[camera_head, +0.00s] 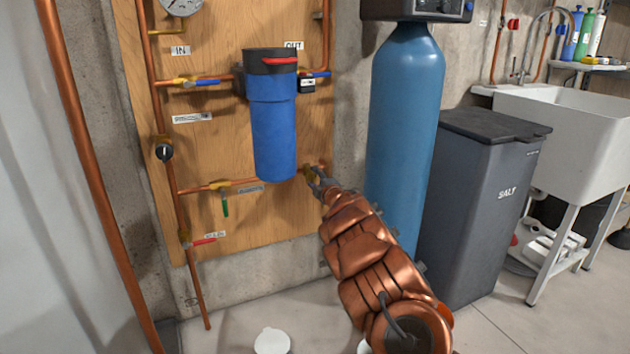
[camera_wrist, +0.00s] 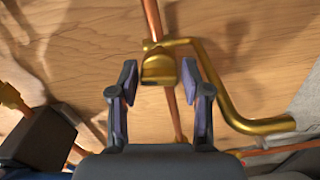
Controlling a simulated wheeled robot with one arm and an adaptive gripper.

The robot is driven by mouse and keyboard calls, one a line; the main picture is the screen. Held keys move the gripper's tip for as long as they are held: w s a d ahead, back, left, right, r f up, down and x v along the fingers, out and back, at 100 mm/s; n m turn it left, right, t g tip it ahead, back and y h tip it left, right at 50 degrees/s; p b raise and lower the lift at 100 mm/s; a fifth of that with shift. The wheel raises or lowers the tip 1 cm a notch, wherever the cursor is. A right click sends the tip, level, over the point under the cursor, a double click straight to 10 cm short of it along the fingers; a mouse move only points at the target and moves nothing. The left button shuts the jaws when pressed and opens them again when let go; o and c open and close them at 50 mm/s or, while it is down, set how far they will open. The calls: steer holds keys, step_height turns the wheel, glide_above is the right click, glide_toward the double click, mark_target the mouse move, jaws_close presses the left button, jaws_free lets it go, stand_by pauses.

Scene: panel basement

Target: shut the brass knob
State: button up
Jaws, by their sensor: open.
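The brass knob (camera_wrist: 157,69) sits on a fitting on a copper pipe against the wooden panel. In the wrist view it shows between the fingertips of my gripper (camera_wrist: 159,82), with a gap on each side. My gripper is open and holds nothing. In the head view my gripper (camera_head: 319,183) is at the panel's lower right, right of the blue filter housing. A bit of brass fitting (camera_head: 309,174) shows beside the fingertips there; the knob's shape is too small to tell.
A curved brass tube (camera_wrist: 226,102) runs close to the right finger. The blue filter housing (camera_head: 273,130) hangs left of my gripper. A tall blue tank (camera_head: 402,110) and a grey salt bin (camera_head: 480,200) stand to the right, close to my arm.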

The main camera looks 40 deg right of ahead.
steer(key=shift+w+d, duration=0.15)
steer(key=shift+w, duration=0.15)
steer(key=c, duration=0.8)
steer(key=shift+c, duration=0.2)
